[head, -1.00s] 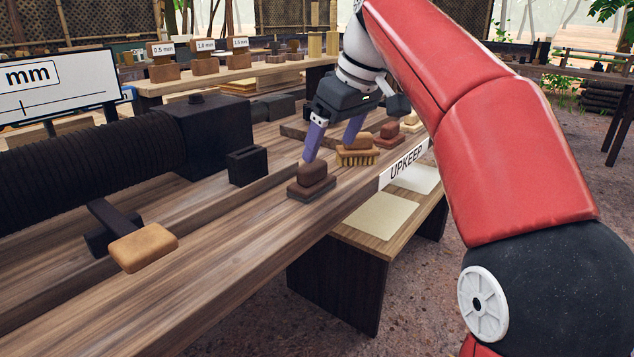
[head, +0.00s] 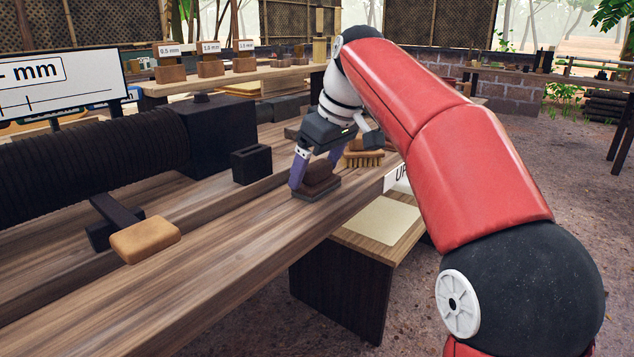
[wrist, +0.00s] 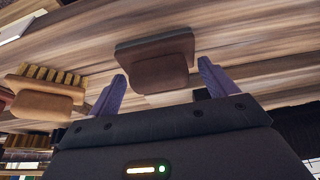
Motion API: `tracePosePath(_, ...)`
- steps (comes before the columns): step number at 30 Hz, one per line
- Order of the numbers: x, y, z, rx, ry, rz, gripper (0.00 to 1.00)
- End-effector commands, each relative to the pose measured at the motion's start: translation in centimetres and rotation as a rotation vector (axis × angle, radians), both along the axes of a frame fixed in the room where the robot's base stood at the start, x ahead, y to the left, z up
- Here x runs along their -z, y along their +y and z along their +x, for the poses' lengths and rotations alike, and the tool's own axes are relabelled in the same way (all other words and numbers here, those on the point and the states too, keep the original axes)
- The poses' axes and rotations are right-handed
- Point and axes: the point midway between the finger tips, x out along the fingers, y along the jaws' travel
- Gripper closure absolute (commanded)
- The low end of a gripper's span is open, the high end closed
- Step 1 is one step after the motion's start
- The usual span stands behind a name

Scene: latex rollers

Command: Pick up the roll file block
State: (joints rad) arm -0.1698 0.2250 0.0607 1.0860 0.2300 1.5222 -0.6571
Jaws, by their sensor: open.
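The block I take as the roll file block (head: 318,186) has a brown grip on a flat dark grey base. It sits on the wooden bench near its front edge. In the wrist view the block (wrist: 155,70) shows ahead, between the purple fingertips. My gripper (head: 316,168) is open and low over the block, one finger at its left side, the other mostly hidden in the head view. In the wrist view my gripper (wrist: 162,73) has a finger on either side of the block, with gaps visible. Contact cannot be told.
A brush with yellow bristles (head: 362,158) stands just behind the block, close to my gripper; it also shows left in the wrist view (wrist: 45,92). A black slotted box (head: 251,164) and a tan-padded lever (head: 145,240) are to the left. The bench front is clear.

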Motion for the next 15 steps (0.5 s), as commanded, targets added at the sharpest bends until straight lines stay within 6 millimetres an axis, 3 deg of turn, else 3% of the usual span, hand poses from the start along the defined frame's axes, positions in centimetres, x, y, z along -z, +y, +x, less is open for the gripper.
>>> tracePosePath(2,-0.05,-0.02,0.00,0.000,0.000,0.000,0.16)
tracePosePath(10,-0.06,-0.03,0.00,0.000,-0.001,0.001,0.51)
tracePosePath(15,-0.15,-0.03,-0.01,0.000,-0.002,0.001,0.51)
